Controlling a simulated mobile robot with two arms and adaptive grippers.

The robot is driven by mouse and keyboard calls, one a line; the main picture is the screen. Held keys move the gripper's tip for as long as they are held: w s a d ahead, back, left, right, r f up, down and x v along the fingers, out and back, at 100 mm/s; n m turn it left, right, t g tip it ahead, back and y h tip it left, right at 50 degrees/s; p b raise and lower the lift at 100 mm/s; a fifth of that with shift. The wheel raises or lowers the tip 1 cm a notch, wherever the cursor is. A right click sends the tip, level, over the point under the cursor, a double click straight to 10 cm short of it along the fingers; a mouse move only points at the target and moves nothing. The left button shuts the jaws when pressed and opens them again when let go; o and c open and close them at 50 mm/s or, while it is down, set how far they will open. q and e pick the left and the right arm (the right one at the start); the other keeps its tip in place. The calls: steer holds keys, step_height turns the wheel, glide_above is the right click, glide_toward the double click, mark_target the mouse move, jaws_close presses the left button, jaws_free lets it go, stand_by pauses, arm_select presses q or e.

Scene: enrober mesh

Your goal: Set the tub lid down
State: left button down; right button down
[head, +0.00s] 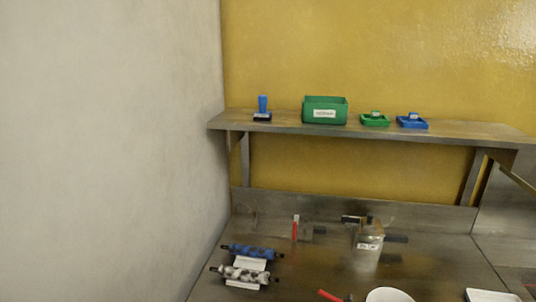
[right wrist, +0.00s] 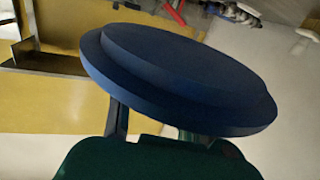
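The tub lid (right wrist: 180,80), a round, dark blue, stepped disc, fills the middle of the right wrist view. It is tilted and held up in the air. My right gripper (right wrist: 157,124) is behind it, with its two fingers reaching to the lid's near side. The fingers appear shut on the lid; their tips are hidden by it. Neither the lid nor either gripper shows in the head view. A steel container with a white label (head: 369,241) stands on the metal worktop (head: 320,270).
A shelf (head: 300,127) holds a blue-handled stamp (head: 262,108), a green bin (head: 325,110), a green tray (head: 375,119) and a blue tray (head: 412,121). Two rollers (head: 250,251) (head: 245,275) lie left on the worktop. A white bowl (head: 389,295) is at the front.

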steer(key=shift+d, duration=0.1)
stand_by(0.3)
steer(key=w+d+r+m+h, duration=0.1)
steer(key=d+r+m+h, duration=0.1)
steer(key=d+h, duration=0.2)
steer(key=shift+w+d+m+g, duration=0.2)
steer(key=shift+d+m+g, duration=0.15)
steer(key=shift+d, duration=0.85)
steer(key=shift+r, duration=0.1)
